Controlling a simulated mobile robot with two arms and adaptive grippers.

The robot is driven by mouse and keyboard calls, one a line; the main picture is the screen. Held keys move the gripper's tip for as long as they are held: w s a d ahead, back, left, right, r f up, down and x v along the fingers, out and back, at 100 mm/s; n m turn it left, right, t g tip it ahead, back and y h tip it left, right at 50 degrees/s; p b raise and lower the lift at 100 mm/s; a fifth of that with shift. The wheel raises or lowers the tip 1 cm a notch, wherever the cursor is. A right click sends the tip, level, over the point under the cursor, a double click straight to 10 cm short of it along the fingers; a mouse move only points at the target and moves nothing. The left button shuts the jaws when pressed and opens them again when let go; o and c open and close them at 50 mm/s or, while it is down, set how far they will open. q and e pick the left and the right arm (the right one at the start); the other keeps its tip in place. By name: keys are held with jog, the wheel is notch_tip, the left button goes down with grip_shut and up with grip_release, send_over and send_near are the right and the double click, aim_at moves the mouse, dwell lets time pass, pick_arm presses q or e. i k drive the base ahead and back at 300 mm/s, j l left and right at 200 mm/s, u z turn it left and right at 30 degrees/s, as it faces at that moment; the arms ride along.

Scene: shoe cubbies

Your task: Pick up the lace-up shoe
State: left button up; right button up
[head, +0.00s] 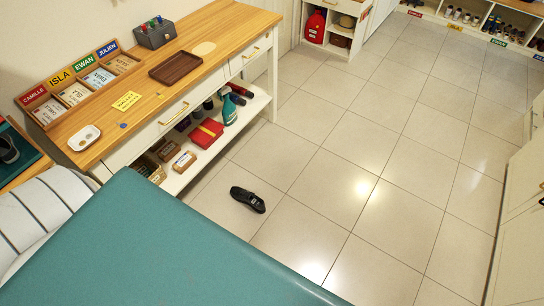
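A black shoe (248,199) lies on the tiled floor, a little right of the wooden-topped table, in the lower middle of the head view. It is small in the picture, and I cannot tell whether it has laces. Another dark shoe (8,149) sits on a dark green tray at the far left edge, partly cut off. Neither of my grippers is in view.
The wooden-topped table (140,88) holds name-labelled trays, a brown tray (175,67) and a yellow note (126,101). Its lower shelf carries a red cloth (206,134) and bottles. Shoe cubbies (490,18) stand at the back. The floor right of the shoe is clear.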

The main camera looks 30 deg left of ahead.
aim_at(240, 195)
jog(key=i+l, duration=0.1)
jog(key=i, duration=0.3)
jog(key=i+l, duration=0.15)
jog(key=i, duration=0.3)
jog(key=i+l, duration=0.1)
jog(key=i, duration=0.3)
jog(key=i+u, duration=0.55)
jog(key=u, duration=0.25)
jog(key=i+l+u, duration=0.25)
jog(key=u, duration=0.15)
